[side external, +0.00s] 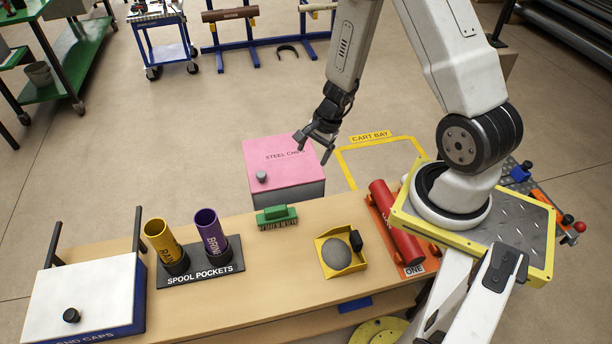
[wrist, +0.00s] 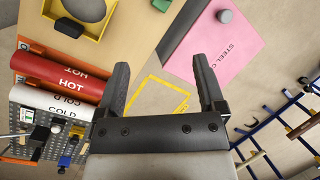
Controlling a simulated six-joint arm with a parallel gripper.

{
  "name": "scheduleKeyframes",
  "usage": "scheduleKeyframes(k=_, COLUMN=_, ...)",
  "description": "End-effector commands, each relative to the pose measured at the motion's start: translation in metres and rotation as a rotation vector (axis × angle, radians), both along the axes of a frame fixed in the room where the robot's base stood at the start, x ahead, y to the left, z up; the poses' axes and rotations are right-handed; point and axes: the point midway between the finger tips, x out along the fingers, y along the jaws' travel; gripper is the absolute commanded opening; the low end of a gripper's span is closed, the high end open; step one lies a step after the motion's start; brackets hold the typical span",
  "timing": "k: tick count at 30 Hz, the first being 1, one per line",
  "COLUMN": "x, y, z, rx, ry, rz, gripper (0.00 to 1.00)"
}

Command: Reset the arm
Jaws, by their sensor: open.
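My gripper (side external: 318,142) is open and empty. In the side external view it hangs in the air over the right part of the pink lid marked STEEL C... (side external: 285,163), beyond the far edge of the bench. In the wrist view my gripper's two fingers (wrist: 162,85) are spread wide with nothing between them, and the floor and the yellow floor outline show beyond. The pink lid (wrist: 215,45) lies at upper right there, apart from the fingers.
The bench (side external: 245,300) holds yellow and purple spools (side external: 210,235) in a black holder, a green brush (side external: 277,217), a yellow tray (side external: 323,268) with a grey dome, and a red pipe (side external: 395,220). A white lidded box (side external: 80,300) stands left. Floor beyond is mostly clear.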

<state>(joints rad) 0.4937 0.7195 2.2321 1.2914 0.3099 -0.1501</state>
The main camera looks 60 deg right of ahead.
Motion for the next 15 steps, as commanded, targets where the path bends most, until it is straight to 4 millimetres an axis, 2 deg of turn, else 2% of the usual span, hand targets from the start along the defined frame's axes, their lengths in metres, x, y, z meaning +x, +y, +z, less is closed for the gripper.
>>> scheduleKeyframes(k=3, x=0.003, y=0.019, z=0.023, rx=-0.041, ry=-0.027, rz=0.184, gripper=0.88)
scheduleKeyframes(k=15, x=-0.010, y=0.072, z=0.087, rx=-0.205, ry=-0.094, rz=0.782, gripper=0.88)
